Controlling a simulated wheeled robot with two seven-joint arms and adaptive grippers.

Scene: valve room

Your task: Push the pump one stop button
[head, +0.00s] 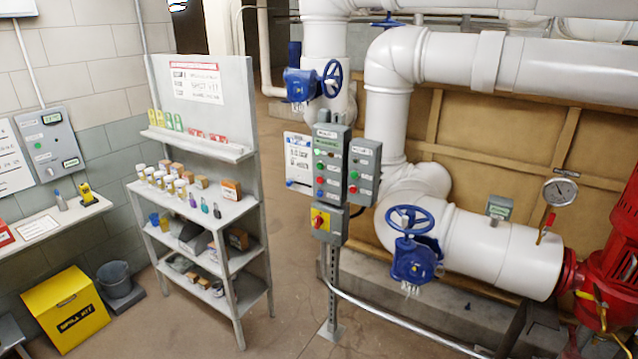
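A grey control station (331,152) stands on a post near the middle of the head view. Its taller left box carries a column of small coloured buttons, with red and green among them. A second grey box (366,160) joins it on the right and also has small buttons, one of them red (352,188). The labels are too small to read, so I cannot tell which button is the pump one stop. Below is a yellow plate with a red knob (317,221). Neither of my grippers shows in this view.
A white sign (298,162) hangs left of the station. A grey shelf rack (240,212) with small bottles stands farther left. A blue valve wheel (409,219) on white pipes is to the right. A low rail (400,322) runs right from the post. The floor left of the post is clear.

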